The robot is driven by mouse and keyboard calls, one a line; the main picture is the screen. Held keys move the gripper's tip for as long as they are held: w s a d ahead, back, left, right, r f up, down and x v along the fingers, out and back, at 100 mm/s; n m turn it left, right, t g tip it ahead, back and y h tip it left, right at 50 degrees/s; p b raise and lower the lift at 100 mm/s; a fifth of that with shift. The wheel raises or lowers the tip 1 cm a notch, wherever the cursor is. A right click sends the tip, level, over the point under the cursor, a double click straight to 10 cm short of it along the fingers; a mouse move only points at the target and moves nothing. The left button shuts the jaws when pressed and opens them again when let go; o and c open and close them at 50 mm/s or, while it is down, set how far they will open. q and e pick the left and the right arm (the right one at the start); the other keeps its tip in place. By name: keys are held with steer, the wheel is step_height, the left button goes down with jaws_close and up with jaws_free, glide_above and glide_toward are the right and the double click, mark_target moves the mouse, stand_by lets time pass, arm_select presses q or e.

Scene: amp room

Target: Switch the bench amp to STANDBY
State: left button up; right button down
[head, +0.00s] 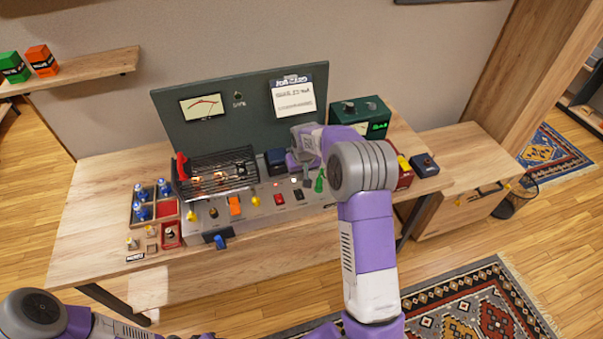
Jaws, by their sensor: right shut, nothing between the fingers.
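The bench amp (268,208) is a grey chassis on the wooden bench, with a black wire cage over glowing parts at its left. Its front panel carries an orange switch (235,206), a red switch (279,199), a black switch (299,195), yellow knobs and a green knob (319,184). The labels are too small to read, so I cannot tell which control is STANDBY. My right gripper (298,166) is shut and empty, over the back right part of the amp. My arm hides some of the amp's right end. My left gripper is out of view.
A wooden tray (131,214) of blue-capped bottles stands left of the amp. A dark green board (240,126) stands behind, with a green meter box (362,113) to the right.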

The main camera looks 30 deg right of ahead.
glide_above(299, 195)
steer(key=f, duration=0.8)
steer(key=shift+s+f, duration=0.1)
steer(key=shift+s, duration=0.25)
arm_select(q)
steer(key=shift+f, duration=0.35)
arm_select(e)
steer(key=shift+s+f, duration=0.1)
steer(key=shift+f, duration=0.55)
arm_select(q)
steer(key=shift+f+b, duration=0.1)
steer(key=shift+b, duration=0.25)
